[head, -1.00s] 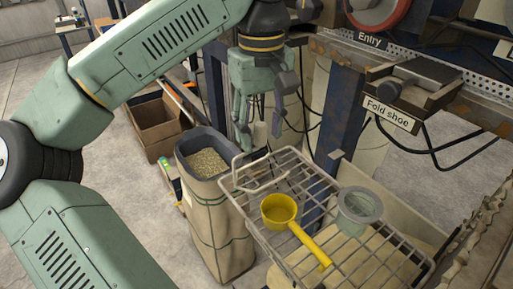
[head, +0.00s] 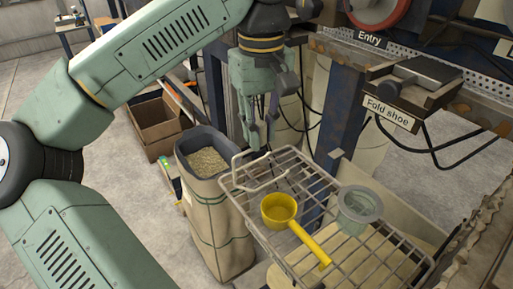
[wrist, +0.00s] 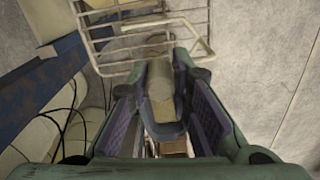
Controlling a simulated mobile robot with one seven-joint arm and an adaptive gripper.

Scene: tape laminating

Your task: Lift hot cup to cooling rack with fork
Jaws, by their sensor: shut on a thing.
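My gripper (head: 260,143) hangs pointing down just beyond the far left corner of the wire rack (head: 241,206). Its fingers are drawn in, but what they hold cannot be made out. In the wrist view the purple-padded fingers (wrist: 160,86) point toward the rack's wire loop (wrist: 208,47). A grey-green cup (head: 361,206) with a wide rim stands on the right of the rack. A yellow round scoop (head: 279,207) with a long handle lies on the rack to its left. No fork can be made out.
A tall sack of pellets (head: 222,215) stands close left of the rack. A cardboard box (head: 155,127) is on the floor behind it. A blue post (head: 343,125), the fold shoe (head: 410,92) and hanging black cables lie behind the rack.

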